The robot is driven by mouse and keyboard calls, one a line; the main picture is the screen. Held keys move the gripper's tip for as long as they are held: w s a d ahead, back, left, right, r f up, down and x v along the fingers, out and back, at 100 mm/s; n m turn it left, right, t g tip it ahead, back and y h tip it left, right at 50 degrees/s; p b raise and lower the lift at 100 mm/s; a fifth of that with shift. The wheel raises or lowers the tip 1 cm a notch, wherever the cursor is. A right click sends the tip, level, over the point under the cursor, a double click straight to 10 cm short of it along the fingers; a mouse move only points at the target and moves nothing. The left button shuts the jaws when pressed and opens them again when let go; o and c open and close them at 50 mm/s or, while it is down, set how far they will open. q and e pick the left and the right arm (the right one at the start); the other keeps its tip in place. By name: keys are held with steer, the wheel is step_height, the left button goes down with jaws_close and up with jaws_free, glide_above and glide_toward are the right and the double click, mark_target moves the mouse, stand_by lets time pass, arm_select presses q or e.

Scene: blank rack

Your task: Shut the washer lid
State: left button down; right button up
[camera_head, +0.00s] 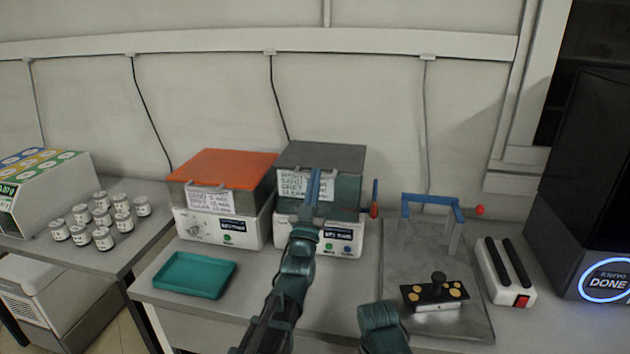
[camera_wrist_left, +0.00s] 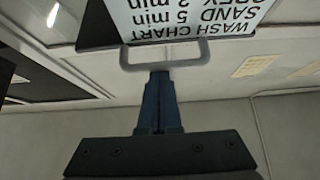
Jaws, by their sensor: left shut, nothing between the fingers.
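The washer with the grey lid (camera_head: 322,156) stands at the back of the bench, with a white front panel and a handwritten wash chart on its front. The lid lies flat on top in the head view; whether a thin gap is left under it I cannot tell. My left gripper (camera_head: 314,174) is shut and empty in front of the lid, over the chart. In the left wrist view, the shut fingers (camera_wrist_left: 160,78) point at the grey loop handle (camera_wrist_left: 165,56), close to its bar; contact is unclear. The wash chart (camera_wrist_left: 190,18) shows upside down behind it.
An orange-lidded machine (camera_head: 222,167) stands just left of the washer. A teal tray (camera_head: 195,274) lies in front of it. A blue-framed stand (camera_head: 432,199) and a black plate with gold discs (camera_head: 435,293) are on the right. Several jars (camera_head: 102,217) stand on the left table.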

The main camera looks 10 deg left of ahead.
arm_select(q)
steer(key=shift+f, duration=0.35)
stand_by(0.3)
